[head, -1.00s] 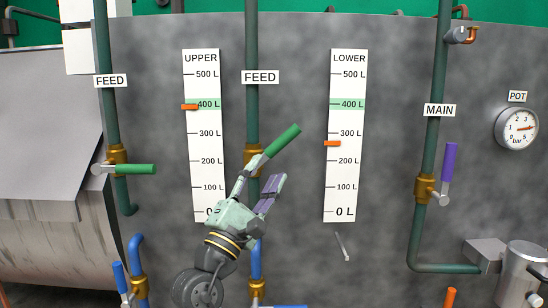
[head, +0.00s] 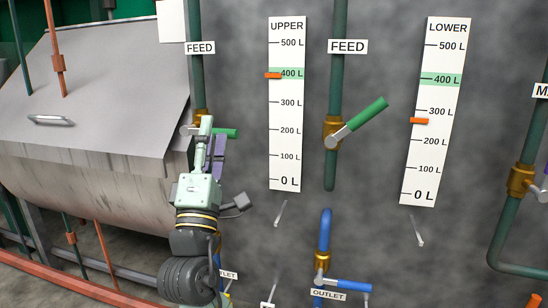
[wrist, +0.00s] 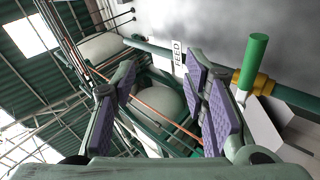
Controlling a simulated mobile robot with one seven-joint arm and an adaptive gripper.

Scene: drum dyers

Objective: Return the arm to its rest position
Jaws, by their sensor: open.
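My gripper (head: 211,140) is raised at the left in the head view, fingers pointing up. It overlaps the left feed valve's green handle (head: 228,133) in the picture; contact cannot be told there. In the wrist view my gripper (wrist: 163,78) has its purple-padded fingers wide apart with nothing between them. A green handle (wrist: 252,62) stands just outside the right finger there. The middle feed valve's green handle (head: 362,120) is tilted up to the right, clear of my gripper.
The upper gauge (head: 286,110) has its orange marker just under 400 L. The lower gauge (head: 436,100) has its marker between 200 and 300 L. A blue outlet handle (head: 354,285) lies below. A grey drum (head: 90,180) is at the left.

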